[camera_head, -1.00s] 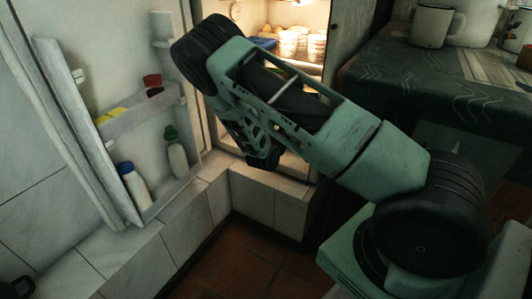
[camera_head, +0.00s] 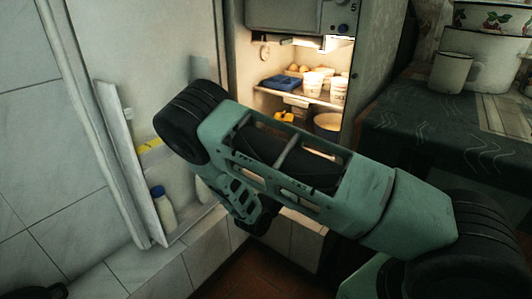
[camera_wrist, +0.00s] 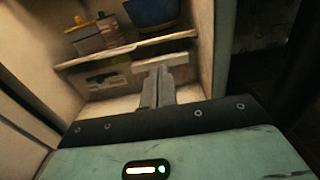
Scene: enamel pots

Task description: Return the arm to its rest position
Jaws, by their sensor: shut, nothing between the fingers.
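My arm (camera_head: 300,170) is bent across the middle of the head view, in front of an open, lit fridge (camera_head: 300,100). In the wrist view my gripper (camera_wrist: 157,88) is shut, its two fingers together with nothing between them. It points towards pale shelves (camera_wrist: 125,50) inside a cabinet-like space. In the head view the fingers are hidden behind the arm.
Inside the fridge are a blue item (camera_head: 278,83) and white tubs (camera_head: 313,82). A cloth-covered table (camera_head: 440,125) with a white mug (camera_head: 450,72) is at the right. A tiled ledge (camera_head: 150,265) runs below.

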